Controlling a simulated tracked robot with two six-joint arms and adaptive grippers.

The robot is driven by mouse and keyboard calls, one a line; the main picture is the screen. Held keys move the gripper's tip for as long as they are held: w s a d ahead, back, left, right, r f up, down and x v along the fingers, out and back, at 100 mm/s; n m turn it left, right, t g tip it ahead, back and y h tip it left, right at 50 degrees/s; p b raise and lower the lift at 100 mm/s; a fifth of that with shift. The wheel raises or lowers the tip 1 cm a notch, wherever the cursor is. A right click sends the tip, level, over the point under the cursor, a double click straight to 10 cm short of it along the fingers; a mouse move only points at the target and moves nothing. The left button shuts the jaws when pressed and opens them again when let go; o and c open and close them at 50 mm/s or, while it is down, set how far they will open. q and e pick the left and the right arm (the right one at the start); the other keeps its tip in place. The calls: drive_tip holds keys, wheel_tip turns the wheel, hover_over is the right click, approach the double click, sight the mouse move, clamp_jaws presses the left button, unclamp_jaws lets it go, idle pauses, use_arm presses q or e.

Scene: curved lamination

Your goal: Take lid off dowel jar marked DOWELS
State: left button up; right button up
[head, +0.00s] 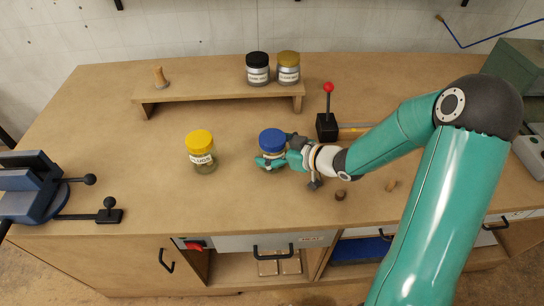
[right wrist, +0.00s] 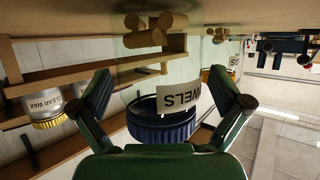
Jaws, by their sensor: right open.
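The dowel jar (head: 271,153) stands upright on the bench with its blue lid (head: 272,139) on. In the right wrist view, which shows things upside down, the label (right wrist: 184,98) reads "...VELS" below the ribbed blue lid (right wrist: 162,127). Wooden dowels (right wrist: 143,38) show through the clear glass. My right gripper (head: 275,150) is at the jar from the right, its fingers on either side of it. In the right wrist view the gripper (right wrist: 162,82) is open, and I cannot tell whether a finger touches the jar. My left gripper is out of view.
A yellow-lidded jar (head: 201,150) stands to the left. Black-lidded (head: 257,70) and gold-lidded (head: 288,68) jars are on the raised shelf (head: 205,88) behind. A red-knobbed lever (head: 328,115) stands behind my right arm. The front bench between the jars is clear.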

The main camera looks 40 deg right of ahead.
drive_tip(key=shift+c, duration=0.2)
drive_tip(key=c, duration=1.3)
drive_tip(key=shift+c, duration=0.2)
drive_tip(key=shift+r, duration=0.2)
wheel_tip(320, 180, up, 20)
drive_tip(key=p, duration=0.7)
drive_tip(key=shift+f, duration=0.15)
drive_tip(key=o, duration=0.7)
drive_tip(key=shift+c, duration=0.2)
drive_tip(key=c, duration=1)
